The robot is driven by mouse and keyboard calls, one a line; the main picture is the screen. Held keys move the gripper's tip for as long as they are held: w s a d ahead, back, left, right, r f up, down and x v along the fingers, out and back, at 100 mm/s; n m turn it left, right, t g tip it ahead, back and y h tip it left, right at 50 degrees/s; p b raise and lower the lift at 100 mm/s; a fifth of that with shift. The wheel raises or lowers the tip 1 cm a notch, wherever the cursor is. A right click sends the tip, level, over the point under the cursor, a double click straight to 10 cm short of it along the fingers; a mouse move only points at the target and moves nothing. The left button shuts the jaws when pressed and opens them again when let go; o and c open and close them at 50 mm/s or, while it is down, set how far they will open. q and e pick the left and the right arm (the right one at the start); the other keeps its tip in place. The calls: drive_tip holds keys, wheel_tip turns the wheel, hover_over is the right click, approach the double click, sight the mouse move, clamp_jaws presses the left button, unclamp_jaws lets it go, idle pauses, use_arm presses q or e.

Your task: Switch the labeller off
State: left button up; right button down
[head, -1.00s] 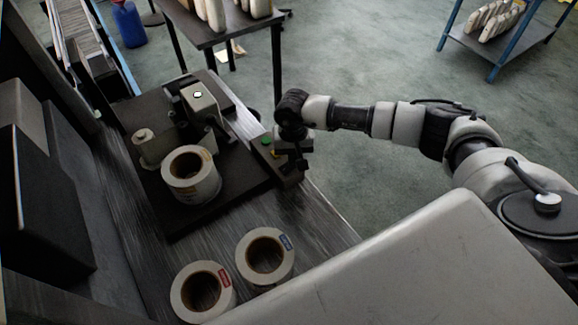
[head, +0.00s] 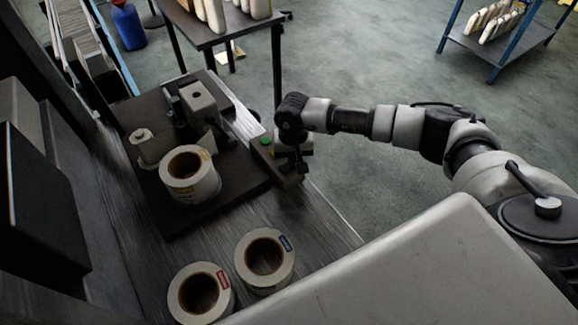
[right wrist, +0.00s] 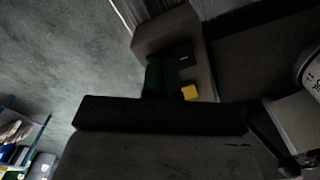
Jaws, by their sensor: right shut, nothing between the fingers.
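The labeller (head: 200,104) stands on a dark plate on the bench, with a label roll (head: 189,173) at its front. The small lamp (head: 197,95) on its head is dark. A control box (head: 286,178) sits at the plate's right edge. Its green button (head: 266,141) shows at the far end. My right gripper (head: 300,166) is shut and empty, pointing down over the near part of the box; whether it touches is unclear. The right wrist view shows the box (right wrist: 168,33) and a yellow piece (right wrist: 189,92) close by. My left gripper is not in view.
Two loose label rolls, one with a blue tag (head: 265,258) and one with a red tag (head: 201,293), lie on the near bench. A table (head: 215,35) with pale bottles stands behind. A blue-framed shelf (head: 496,45) is at the back right. Open floor lies right of the bench.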

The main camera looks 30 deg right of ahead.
drive_tip(key=shift+r+p, duration=1.7)
drive_tip(key=shift+r, duration=1.85)
drive_tip(key=shift+f, duration=0.1)
